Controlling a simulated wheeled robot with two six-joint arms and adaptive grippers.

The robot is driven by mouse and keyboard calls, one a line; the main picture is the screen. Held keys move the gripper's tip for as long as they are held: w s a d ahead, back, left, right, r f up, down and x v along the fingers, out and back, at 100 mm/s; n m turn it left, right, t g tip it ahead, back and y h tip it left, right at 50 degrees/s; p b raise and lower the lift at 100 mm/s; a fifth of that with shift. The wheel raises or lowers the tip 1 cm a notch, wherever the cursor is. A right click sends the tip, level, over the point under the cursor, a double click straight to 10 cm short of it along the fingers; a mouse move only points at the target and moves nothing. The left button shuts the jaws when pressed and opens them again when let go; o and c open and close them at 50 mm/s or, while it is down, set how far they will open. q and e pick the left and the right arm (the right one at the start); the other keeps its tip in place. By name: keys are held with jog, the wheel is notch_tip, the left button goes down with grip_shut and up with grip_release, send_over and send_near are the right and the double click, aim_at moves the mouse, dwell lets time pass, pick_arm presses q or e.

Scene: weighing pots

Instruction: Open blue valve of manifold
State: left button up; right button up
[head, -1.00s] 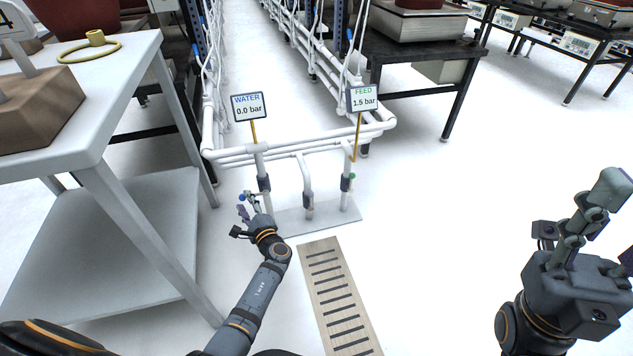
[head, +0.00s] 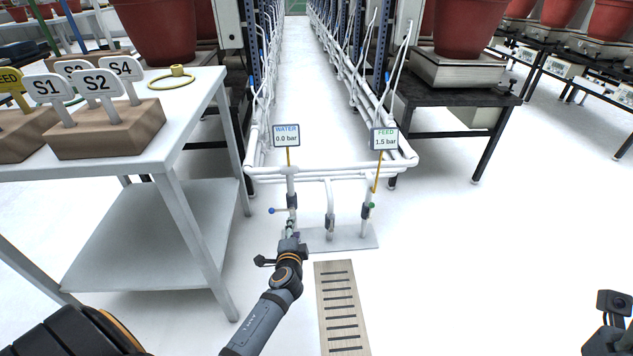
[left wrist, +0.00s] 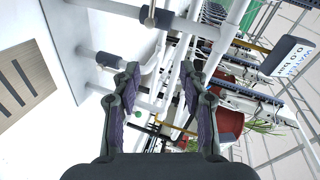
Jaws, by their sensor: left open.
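The manifold of white pipes (head: 330,177) stands on a grey base plate (head: 357,240). Its blue valve (head: 271,210) is on the left upright, under the WATER sign (head: 287,136) reading 0.0 bar. The blue-tipped handle sticks out to the left, across the upright. The green valve (head: 371,205) is on the right upright, under the FEED sign (head: 384,139) reading 1.5 bar. My left gripper (head: 291,228) is low in front of the left upright, right of the blue knob. In the left wrist view my left gripper (left wrist: 160,78) is open, with pipes beyond its fingers. My right gripper's fingers are out of view.
A white table (head: 185,110) with a label block (head: 105,130) and a yellow ring (head: 172,82) stands at left. A slotted floor grate (head: 340,300) lies before the manifold. A black table (head: 450,88) stands at back right.

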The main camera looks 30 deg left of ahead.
pick_arm(q)
jog(key=s+d+r+n+t+h+p, duration=0.2)
jog(key=d+r+n+h+p, duration=0.1)
jog(key=r, duration=0.9)
jog(key=s+d+r+n+t+h+p, duration=0.3)
jog(key=d+r, duration=0.4)
jog(key=r, duration=0.5)
jog(key=shift+s+d+h+p, duration=0.2)
jog(key=shift+s+h+p, duration=0.2)
jog(key=shift+p, duration=0.45)
jog(key=shift+r, duration=0.1)
